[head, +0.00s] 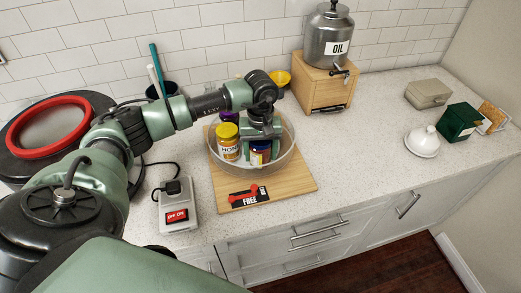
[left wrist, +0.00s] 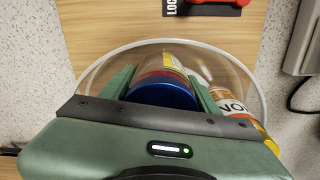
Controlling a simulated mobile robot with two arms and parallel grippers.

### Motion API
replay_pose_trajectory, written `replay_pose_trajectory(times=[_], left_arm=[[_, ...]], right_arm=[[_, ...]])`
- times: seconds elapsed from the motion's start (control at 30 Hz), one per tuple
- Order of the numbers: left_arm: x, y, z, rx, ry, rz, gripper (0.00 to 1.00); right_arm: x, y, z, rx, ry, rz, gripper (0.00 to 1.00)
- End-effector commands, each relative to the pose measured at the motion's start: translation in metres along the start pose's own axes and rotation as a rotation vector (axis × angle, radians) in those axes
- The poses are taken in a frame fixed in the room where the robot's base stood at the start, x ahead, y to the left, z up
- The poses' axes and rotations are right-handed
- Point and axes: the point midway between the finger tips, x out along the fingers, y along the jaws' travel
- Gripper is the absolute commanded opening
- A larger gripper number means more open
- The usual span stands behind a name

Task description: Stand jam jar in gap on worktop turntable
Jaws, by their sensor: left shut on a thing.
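The worktop turntable (head: 289,158) is a round clear-walled tray on a wooden board. My left gripper (head: 262,146) reaches down into it and is shut on a jar with a blue lid, taken to be the jam jar (head: 260,157). In the left wrist view the jar (left wrist: 162,90) sits between the two green fingers and looks upright. It is inside the tray's rim; I cannot tell whether its base touches the floor. A purple-lidded jar (head: 228,116) is behind. My right gripper is out of view.
A switch box (head: 177,214) stands left of the board. An oil dispenser (head: 329,45) on a wooden box is behind right. A white domed dish (head: 422,141) and green box (head: 459,121) stand far right; worktop between is clear.

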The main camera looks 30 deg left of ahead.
Motion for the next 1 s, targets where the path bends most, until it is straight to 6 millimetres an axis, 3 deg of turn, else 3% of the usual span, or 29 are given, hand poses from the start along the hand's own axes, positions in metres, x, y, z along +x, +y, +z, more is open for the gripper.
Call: replay_pose_trajectory(times=[0.33, 0.37, 0.4, 0.83, 1.0], left_arm=[[0.003, 0.001, -0.001, 0.0, 0.002, 0.003, 0.0], [0.002, 0.0, 0.0, 0.0, 0.0, 0.001, 0.69], [0.002, 0.0, 0.0, 0.0, 0.0, 0.001, 0.8], [-0.003, 0.001, -0.001, 0.0, 0.002, 0.002, 0.82], [-0.029, 0.001, -0.002, 0.001, 0.005, 0.004, 0.82]], right_arm=[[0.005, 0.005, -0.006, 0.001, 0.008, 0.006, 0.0], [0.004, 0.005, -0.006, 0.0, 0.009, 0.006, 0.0], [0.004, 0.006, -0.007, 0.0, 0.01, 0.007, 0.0], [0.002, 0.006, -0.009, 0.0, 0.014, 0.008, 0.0], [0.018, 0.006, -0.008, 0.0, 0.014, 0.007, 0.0]])
